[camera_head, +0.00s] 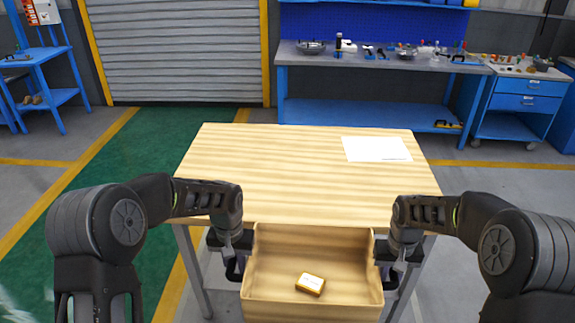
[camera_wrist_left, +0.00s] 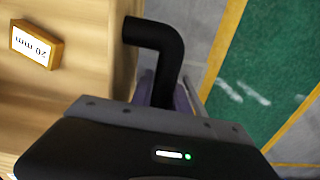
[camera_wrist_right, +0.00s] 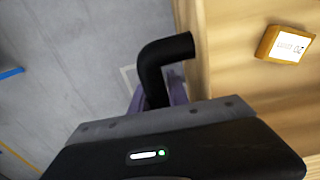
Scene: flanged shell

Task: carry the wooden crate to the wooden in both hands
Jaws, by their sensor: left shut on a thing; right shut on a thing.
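The wooden crate (camera_head: 312,308) is held between my two arms in the head view, at the near edge of the wooden table (camera_head: 290,170). A small box with a white label (camera_head: 311,284) lies inside the crate; it also shows in the left wrist view (camera_wrist_left: 36,44) and in the right wrist view (camera_wrist_right: 285,45). My left gripper (camera_head: 236,264) is shut on the crate's left black handle (camera_wrist_left: 160,45). My right gripper (camera_head: 390,268) is shut on the right black handle (camera_wrist_right: 160,60). The fingertips are largely hidden in the wrist views.
A white sheet (camera_head: 376,149) lies at the table's far right; the rest of the tabletop is clear. A blue workbench (camera_head: 370,85) with tools stands behind, a blue drawer cart (camera_head: 515,95) at the right, and a shutter door (camera_head: 175,50) at the back left.

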